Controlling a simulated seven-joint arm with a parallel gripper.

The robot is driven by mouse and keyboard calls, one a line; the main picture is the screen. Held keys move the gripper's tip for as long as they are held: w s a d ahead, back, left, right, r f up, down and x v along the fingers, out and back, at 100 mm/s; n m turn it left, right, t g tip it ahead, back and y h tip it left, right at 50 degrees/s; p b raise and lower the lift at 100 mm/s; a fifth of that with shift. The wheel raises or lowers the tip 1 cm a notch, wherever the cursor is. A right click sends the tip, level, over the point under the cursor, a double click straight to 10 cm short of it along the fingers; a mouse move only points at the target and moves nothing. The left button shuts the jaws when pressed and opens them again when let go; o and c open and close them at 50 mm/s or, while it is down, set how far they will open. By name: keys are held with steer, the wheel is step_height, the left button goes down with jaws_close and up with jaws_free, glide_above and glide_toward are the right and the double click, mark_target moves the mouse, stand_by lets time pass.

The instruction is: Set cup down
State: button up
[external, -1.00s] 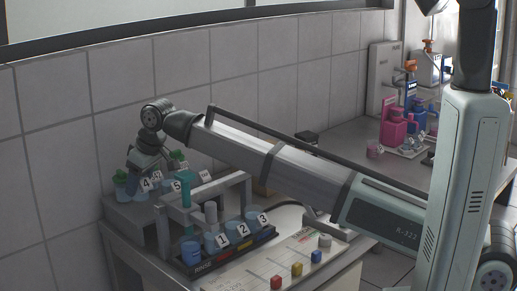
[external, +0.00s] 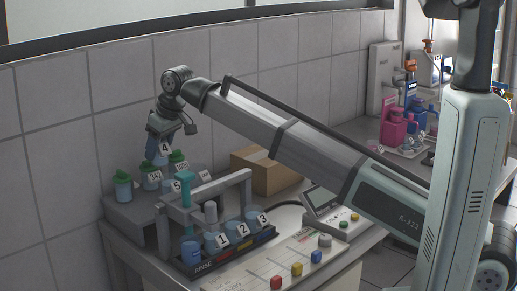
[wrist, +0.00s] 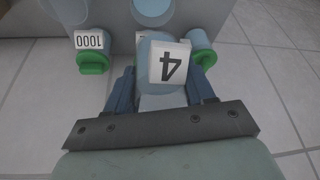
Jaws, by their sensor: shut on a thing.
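The cup labelled 4 (external: 155,158) is light blue, with a white tag. My gripper (external: 168,139) is shut on it and holds it above the left end of the grey bench block (external: 129,212), near the green-capped bottles. In the wrist view my gripper (wrist: 162,88) has its two blue fingers on either side of the cup (wrist: 146,48), whose tag faces the camera. The cup's bottom is hard to make out.
Green-capped bottles (external: 123,187) stand close by the held cup; one tagged 1000 (wrist: 93,55) shows in the wrist view. A grey frame (external: 165,235) with a teal tube (external: 186,190) stands right of them. A cardboard box (external: 268,175) and a control panel (external: 270,262) lie further right.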

steer(key=w+d+m, duration=0.3)
steer(key=w+d, duration=1)
steer(key=w, duration=0.4)
steer(key=w+d+f+m+t+h, duration=0.1)
steer(key=w+d, duration=0.4)
steer(key=d, duration=0.5)
steer(key=w+d+f+m+t+h, duration=0.1)
steer(key=w+d+m, duration=0.1)
steer(key=w+d, duration=0.6)
steer(key=s+d+f+m, duration=0.2)
steer(key=d, duration=1.3)
steer(key=s+d+f+m, duration=0.1)
steer(key=d+f, duration=0.1)
steer(key=d, duration=1.2)
steer(key=shift+n, duration=0.6)
steer(key=shift+s+d+f, duration=0.1)
steer(key=shift+s+f, duration=0.65)
steer(key=shift+f, duration=1.05)
steer(key=shift+s+d+f, duration=0.1)
steer(key=shift+s+f, duration=0.6)
steer(key=shift+f, duration=1.15)
steer(key=shift+s+f, duration=0.75)
steer(key=shift+f, duration=1.05)
steer(key=shift+f, duration=0.15)
